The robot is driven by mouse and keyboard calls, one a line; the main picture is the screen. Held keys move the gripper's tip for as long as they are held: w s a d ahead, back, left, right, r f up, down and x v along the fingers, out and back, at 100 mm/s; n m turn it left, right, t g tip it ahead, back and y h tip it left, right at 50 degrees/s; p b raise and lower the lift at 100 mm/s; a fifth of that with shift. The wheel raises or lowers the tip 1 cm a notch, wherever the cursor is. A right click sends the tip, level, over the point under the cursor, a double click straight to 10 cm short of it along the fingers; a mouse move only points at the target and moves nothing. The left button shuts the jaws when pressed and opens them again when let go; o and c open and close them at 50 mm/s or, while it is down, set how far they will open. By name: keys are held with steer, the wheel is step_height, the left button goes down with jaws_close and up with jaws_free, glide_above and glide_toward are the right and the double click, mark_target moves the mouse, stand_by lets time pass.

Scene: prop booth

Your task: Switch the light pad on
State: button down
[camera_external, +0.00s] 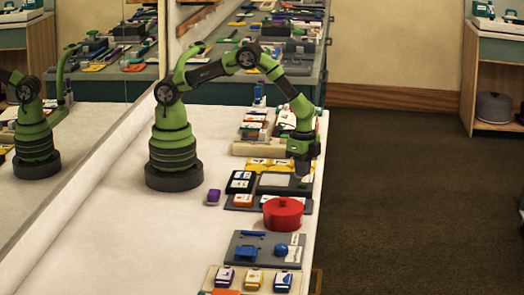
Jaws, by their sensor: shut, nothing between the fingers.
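What looks like the light pad (277,182) is a flat dark-framed panel with a grey face. It lies on the table below and to the left of my gripper. Its face looks plain grey, and I cannot make out a switch or whether it is lit. My gripper (302,174) points down near the pad's right end, shut and empty. I cannot tell whether the fingertips touch anything.
A red round container (283,214) stands just in front of the pad. A black case (241,182) lies left of it, with a purple block (213,196) nearby. Yellow pieces (262,165) lie behind. A grey board (263,248) sits nearer the front. The white table's left side is clear.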

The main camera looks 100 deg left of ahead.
mark_target(302, 183)
steer(key=shift+f, duration=0.15)
steer(key=shift+f, duration=1.3)
steer(key=shift+r, duration=3.05)
